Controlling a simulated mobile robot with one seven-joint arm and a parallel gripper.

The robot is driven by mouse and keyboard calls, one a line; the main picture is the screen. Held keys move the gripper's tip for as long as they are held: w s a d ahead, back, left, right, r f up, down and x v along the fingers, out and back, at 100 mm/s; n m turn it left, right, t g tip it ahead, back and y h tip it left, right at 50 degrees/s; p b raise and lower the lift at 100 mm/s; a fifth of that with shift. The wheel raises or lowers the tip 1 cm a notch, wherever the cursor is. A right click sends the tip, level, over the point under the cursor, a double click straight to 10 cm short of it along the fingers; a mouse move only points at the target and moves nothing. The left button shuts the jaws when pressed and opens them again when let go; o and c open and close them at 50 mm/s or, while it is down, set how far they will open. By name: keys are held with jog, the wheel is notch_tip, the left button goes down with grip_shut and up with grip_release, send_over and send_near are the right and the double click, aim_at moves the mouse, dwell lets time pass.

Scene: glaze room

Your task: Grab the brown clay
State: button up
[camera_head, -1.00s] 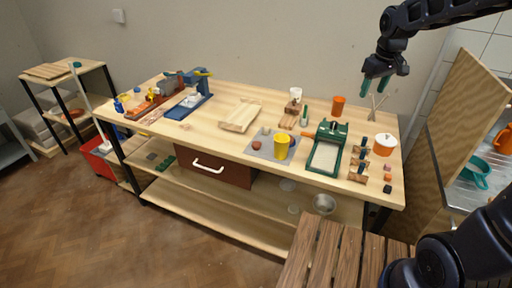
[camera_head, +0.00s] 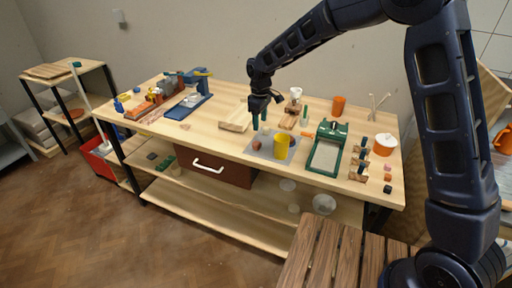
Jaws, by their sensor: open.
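A small reddish-brown lump (camera_head: 257,146), which looks like the brown clay, lies on the front left part of a grey mat (camera_head: 262,155) on the workbench. My gripper (camera_head: 261,123) points down over the back left part of the mat, with its green fingers apart and nothing between them. In the picture its fingertips are just above and behind the brown lump, apart from it. The gripper hides the place where a pale lump lay on the mat.
A green-framed tray (camera_head: 326,153) is farther right, and a shallow wooden tray (camera_head: 235,117) lies behind left. The bench (camera_head: 215,138) is clear left of the mat.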

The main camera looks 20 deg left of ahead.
jog(key=shift+s+a+f, duration=0.3)
jog(key=shift+a+f, duration=0.15)
jog(key=shift+f, duration=0.05)
jog(key=shift+s+a+f, duration=0.25)
jog(key=shift+a+f, duration=0.15)
jog(key=shift+f, duration=0.05)
send_over(256, 143)
jog(key=f, duration=0.4)
jog(key=shift+s+f, duration=0.15)
jog(key=shift+s, duration=0.15)
jog(key=shift+w+f, duration=0.15)
jog(key=shift+f, duration=1.35)
jog(key=shift+w+f, duration=0.15)
jog(key=shift+f, duration=1.3)
jog(key=c, duration=1.1)
